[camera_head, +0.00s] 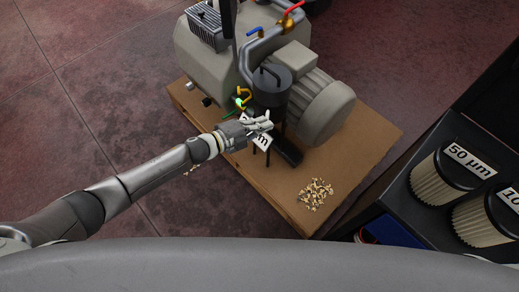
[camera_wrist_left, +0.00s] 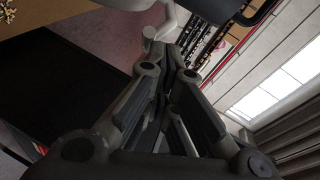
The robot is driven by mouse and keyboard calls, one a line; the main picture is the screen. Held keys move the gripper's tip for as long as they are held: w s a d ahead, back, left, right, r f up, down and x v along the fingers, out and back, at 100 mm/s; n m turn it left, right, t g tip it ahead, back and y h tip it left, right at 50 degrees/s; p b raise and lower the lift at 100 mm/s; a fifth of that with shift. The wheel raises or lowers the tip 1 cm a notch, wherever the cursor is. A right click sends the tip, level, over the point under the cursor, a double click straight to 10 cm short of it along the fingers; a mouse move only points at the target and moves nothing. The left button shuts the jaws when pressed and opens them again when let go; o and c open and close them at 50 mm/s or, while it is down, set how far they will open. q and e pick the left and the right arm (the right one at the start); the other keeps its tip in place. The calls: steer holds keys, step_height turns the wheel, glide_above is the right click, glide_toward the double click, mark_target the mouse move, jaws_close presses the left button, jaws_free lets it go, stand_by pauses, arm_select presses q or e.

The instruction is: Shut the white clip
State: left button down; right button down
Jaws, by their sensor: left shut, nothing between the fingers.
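My left gripper (camera_head: 266,122) is at the dark cylindrical housing (camera_head: 270,88) on the pump machine, on its near side. It is shut, with nothing between its fingers. In the left wrist view, the closed fingers (camera_wrist_left: 180,60) point at a pale curved piece (camera_wrist_left: 160,27) just beyond their tips. This may be the white clip; I cannot tell for sure, nor whether it is open or touched by the fingers. In the head view the gripper hides that spot. A white label (camera_head: 262,142) shows partly behind the gripper. My right gripper is not in view.
The grey pump machine (camera_head: 320,110) stands on a brown board (camera_head: 365,140). A yellow-green valve (camera_head: 241,99) is close to my left gripper. Wood-like chips (camera_head: 315,192) lie on the board. A black case at right holds a 50 µm filter (camera_head: 435,185) and another filter (camera_head: 480,220).

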arm_select(q)
steer(key=shift+w+d+r, duration=0.1)
steer(key=shift+w+r, duration=0.25)
steer(key=shift+w, duration=0.25)
steer(key=shift+w+d+r, duration=0.1)
steer(key=shift+w+r, duration=0.2)
steer(key=shift+w, duration=0.25)
stand_by(0.8)
